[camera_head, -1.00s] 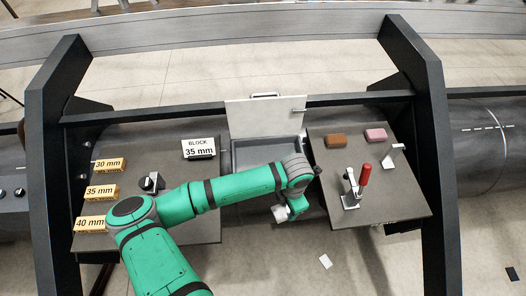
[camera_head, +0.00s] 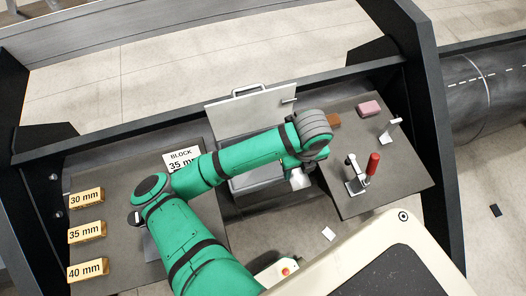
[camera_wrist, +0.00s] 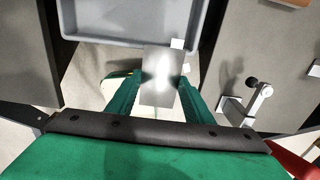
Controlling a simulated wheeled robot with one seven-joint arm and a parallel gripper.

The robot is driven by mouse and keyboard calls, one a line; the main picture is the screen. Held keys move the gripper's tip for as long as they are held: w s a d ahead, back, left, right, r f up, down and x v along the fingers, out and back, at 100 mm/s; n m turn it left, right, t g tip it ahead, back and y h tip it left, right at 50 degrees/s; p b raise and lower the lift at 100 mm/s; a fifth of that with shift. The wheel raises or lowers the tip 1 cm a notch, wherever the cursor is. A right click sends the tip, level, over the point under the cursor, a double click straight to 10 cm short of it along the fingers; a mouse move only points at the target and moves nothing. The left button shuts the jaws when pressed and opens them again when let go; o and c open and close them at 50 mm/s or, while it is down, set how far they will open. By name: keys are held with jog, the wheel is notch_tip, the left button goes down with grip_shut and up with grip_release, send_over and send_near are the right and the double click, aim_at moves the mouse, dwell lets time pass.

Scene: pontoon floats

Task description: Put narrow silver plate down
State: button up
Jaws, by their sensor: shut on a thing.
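My gripper (camera_wrist: 157,98) is shut on the narrow silver plate (camera_wrist: 160,66), which juts forward between the green fingers in the wrist view. In the head view the plate (camera_head: 299,179) shows as a small pale piece below my wrist. It is held in the gap between the grey tray and the right-hand board, above the floor. In the wrist view its far end reaches the near rim of the grey tray (camera_wrist: 130,42); I cannot tell whether they touch.
The left board (camera_head: 120,220) carries yellow size signs. A raised lid (camera_head: 255,113) stands behind the tray. A white piece (camera_head: 328,233) lies on the floor.

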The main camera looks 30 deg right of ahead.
jog(key=w+d+f, duration=0.1)
jog(key=w+f, duration=0.2)
jog(key=w, duration=0.1)
jog(key=w+f, duration=0.2)
jog(key=w, duration=0.2)
jog(key=w+d+f, duration=0.1)
jog(key=w+f, duration=0.2)
jog(key=w, duration=0.1)
jog(key=shift+w+d+f, duration=0.1)
jog(key=shift+d+f, duration=0.2)
jog(key=shift+w+f, duration=0.5)
jog(key=shift+f, duration=0.1)
jog(key=shift+w+d+f, duration=0.1)
jog(key=shift+f, duration=1.4)
jog(key=shift+f, duration=0.1)
jog(key=o, duration=1.2)
notch_tip(320, 180, up, 12)
jog(key=shift+r, duration=0.1)
